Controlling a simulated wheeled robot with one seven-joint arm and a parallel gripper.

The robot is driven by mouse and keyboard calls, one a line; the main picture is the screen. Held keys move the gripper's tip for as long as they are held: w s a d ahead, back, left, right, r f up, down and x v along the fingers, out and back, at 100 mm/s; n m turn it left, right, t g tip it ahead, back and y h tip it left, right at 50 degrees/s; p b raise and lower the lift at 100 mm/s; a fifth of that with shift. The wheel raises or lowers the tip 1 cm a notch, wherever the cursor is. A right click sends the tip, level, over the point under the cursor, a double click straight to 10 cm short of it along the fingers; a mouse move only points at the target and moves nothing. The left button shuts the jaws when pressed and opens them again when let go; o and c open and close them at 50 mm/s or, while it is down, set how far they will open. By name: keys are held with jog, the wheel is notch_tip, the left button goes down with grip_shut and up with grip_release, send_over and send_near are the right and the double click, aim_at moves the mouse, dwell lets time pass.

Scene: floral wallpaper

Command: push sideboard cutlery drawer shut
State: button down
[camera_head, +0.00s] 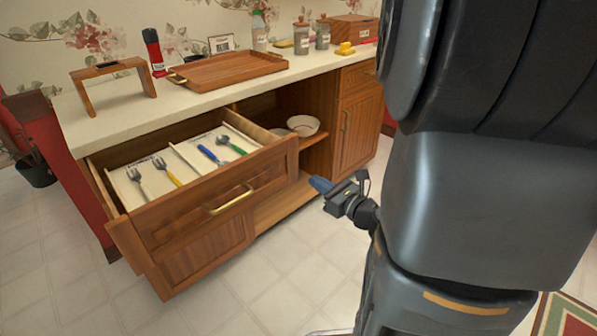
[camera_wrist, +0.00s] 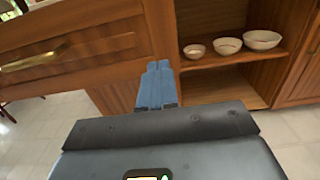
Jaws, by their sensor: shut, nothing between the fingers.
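The cutlery drawer (camera_head: 205,205) of the wooden sideboard is pulled out. It has a brass handle (camera_head: 231,200) and a pale divided insert holding forks and spoons, some with coloured handles. My gripper (camera_head: 320,185) is shut and empty, to the right of the drawer front in the head view. In the wrist view, its blue fingers (camera_wrist: 157,84) lie together near the right end of the drawer front (camera_wrist: 70,50), and the brass handle (camera_wrist: 28,62) is at the left. I cannot tell whether the fingertips touch the wood.
An open shelf with bowls (camera_wrist: 228,46) lies right of the drawer. A wooden tray (camera_head: 228,70), a small wooden stand (camera_head: 113,84), a red-and-black bottle (camera_head: 153,50) and jars (camera_head: 301,36) stand on the counter. The tiled floor (camera_head: 235,290) before the sideboard is clear.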

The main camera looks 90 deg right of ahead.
aim_at(236, 131)
jog(key=x, duration=0.8)
jog(key=shift+w+d, duration=0.4)
jog(key=shift+w, duration=0.05)
jog(key=b+x, duration=0.7)
jog(key=x, duration=2.1)
jog(key=shift+d+f+b, duration=0.15)
jog(key=shift+d+b, duration=0.05)
jog(key=shift+b, duration=0.1)
jog(key=shift+w+d, duration=0.4)
jog(key=shift+d, duration=0.05)
jog(key=shift+w+r, duration=0.1)
jog(key=shift+r, duration=0.15)
jog(key=shift+w+r, duration=0.1)
